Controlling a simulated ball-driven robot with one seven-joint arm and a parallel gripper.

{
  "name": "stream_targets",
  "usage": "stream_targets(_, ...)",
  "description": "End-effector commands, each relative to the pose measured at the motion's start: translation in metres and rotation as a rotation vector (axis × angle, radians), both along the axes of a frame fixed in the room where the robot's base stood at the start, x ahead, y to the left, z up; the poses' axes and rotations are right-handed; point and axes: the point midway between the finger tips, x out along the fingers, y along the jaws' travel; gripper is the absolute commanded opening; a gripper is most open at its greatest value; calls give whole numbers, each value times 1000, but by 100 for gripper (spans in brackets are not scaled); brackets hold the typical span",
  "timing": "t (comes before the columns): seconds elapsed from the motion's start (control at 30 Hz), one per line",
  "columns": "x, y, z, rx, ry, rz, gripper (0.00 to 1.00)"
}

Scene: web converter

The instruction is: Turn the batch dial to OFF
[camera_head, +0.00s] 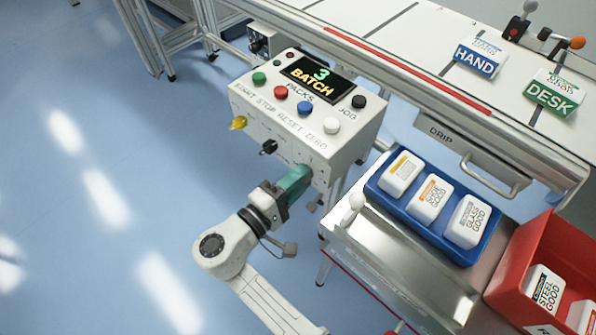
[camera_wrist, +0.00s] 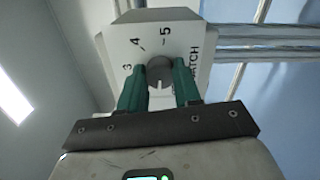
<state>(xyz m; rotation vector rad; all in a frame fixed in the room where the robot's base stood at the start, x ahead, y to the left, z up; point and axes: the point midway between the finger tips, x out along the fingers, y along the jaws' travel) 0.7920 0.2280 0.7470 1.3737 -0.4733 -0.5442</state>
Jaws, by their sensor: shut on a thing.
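The batch dial (camera_wrist: 159,70) is a round grey knob on the control box's pale front face, with 3, 4 and 5 printed around it and lettering ending in "TCH" at its right. A small light mark shows on its lower part; I cannot tell its setting clearly. No OFF label can be read. My gripper (camera_head: 296,178) is at the front face, and its teal fingers hide the dial in the head view. In the wrist view my gripper (camera_wrist: 161,78) has one finger on each side of the dial, shut on it.
The control box (camera_head: 345,150) has a display (camera_head: 318,77) reading "3 BATCH" and several coloured buttons on top. A yellow knob (camera_head: 238,123) and a black knob (camera_head: 268,147) sit left of my gripper. A blue tray (camera_head: 408,222) and red bin (camera_head: 520,245) stand right. Floor at left is clear.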

Motion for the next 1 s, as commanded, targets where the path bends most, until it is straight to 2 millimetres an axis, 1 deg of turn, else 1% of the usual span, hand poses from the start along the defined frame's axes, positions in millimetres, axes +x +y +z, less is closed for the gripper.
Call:
stream_targets(0.03,0,0,3,-30,25,2,2)
stream_targets(0.4,0,0,1,-198,156,3,2)
stream_targets(0.63,0,1,0,-239,188,4,2)
stream_targets(1.0,0,1,-1,-247,194,4,2)
